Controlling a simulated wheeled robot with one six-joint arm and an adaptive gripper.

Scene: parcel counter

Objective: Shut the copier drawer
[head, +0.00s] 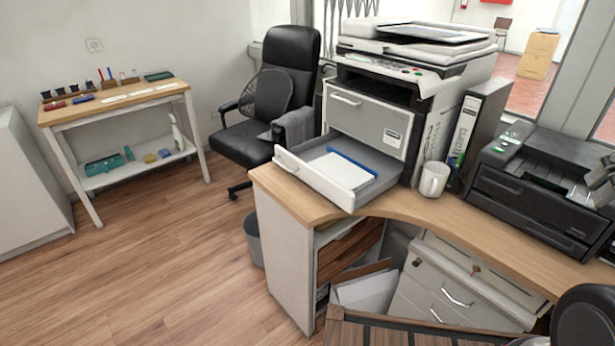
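The copier (400,90) stands on the wooden counter, white and grey with a dark band below its scanner top. Its lower drawer (312,180) is pulled well out toward the front left, over the counter's edge area. A stack of white paper (338,172) with a blue strip (351,162) along one side lies in the drawer. The closed grey front panel (365,122) with a handle sits above the drawer. I cannot make out my gripper in the head view.
A white mug (434,179) and an upright binder (481,125) stand right of the copier. A black printer (545,185) is farther right. A black office chair (283,90) stands behind the drawer's left side. The wooden floor (150,270) at left is clear.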

